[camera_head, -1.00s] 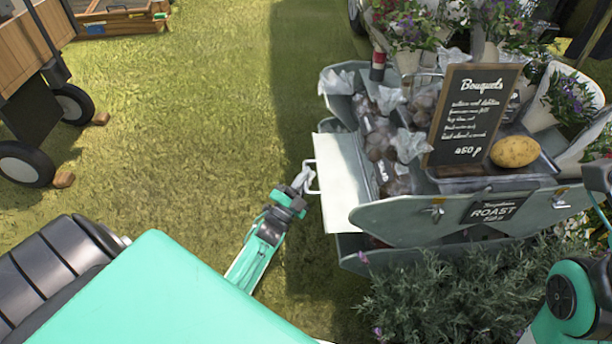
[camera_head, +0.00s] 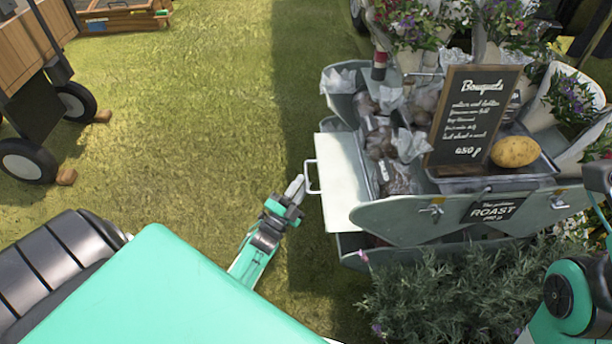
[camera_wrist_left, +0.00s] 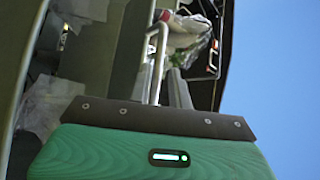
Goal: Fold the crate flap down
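The crate flap (camera_head: 342,165) is a pale grey panel on the left side of the grey-green crate (camera_head: 395,217). It sticks out sideways from the crate, with a white bar handle (camera_head: 308,178) on its outer edge. My left gripper (camera_head: 297,187) is just left of the handle, with its pale fingers close together and seemingly a small gap from the bar. The left wrist view shows a metal bar (camera_wrist_left: 159,62) just beyond the gripper's dark mount; how the fingers sit to it is unclear. My right gripper is out of view; only part of that arm shows at the right edge.
Grass (camera_head: 190,130) left of the flap is clear.

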